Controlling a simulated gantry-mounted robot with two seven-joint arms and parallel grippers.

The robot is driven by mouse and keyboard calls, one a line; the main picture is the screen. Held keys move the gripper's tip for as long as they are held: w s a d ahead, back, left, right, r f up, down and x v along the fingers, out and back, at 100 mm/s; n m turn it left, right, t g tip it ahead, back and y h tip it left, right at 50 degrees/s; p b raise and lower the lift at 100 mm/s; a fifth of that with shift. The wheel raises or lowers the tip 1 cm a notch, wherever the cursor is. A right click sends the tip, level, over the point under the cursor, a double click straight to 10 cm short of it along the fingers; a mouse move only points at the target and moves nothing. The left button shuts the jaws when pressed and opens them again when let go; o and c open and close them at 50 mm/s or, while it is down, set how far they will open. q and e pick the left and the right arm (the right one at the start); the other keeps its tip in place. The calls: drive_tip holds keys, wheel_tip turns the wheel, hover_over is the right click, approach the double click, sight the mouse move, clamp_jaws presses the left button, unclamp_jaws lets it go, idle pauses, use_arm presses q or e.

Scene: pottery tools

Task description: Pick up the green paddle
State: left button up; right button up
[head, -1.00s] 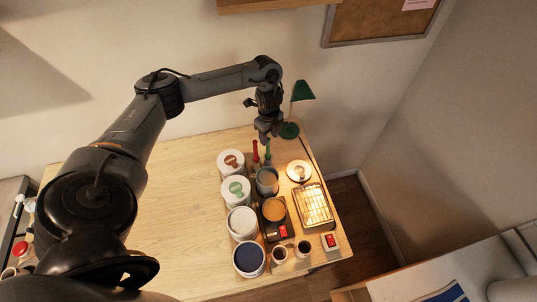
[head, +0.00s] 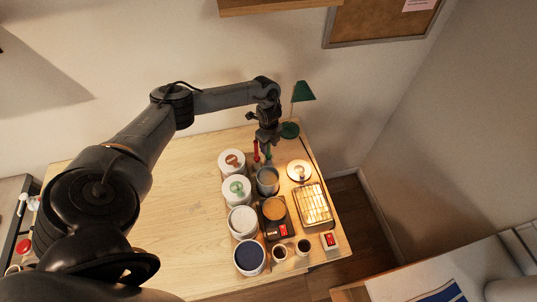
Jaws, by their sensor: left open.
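The green paddle (head: 268,157) stands upright with a red-handled tool (head: 256,157) at the back of a grey cup (head: 267,186). Only a short length of its green handle shows; the rest is hidden by the cup and my gripper. My left gripper (head: 263,146) points down at the tops of the two handles, with its fingers open. From this far view I cannot tell whether the fingers are around the green handle or touching it. My right gripper is not in view.
White-walled tubs (head: 232,161) stand in a column left of the cup. A green lamp (head: 303,91), a lit wire rack (head: 313,204), a round dish (head: 299,171) and small cups (head: 280,252) crowd the right side. The wooden table (head: 170,220) is clear on the left.

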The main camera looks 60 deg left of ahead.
use_arm(q)
clamp_jaws()
drive_tip(key=shift+r, duration=0.2)
idle(0.3)
drive_tip(key=shift+r, duration=0.6)
wheel_tip(320, 180, up, 6)
drive_tip(key=shift+r+b, duration=0.2)
drive_tip(key=shift+b, duration=0.2)
wheel_tip(320, 180, up, 10)
drive_tip(key=p, duration=0.5)
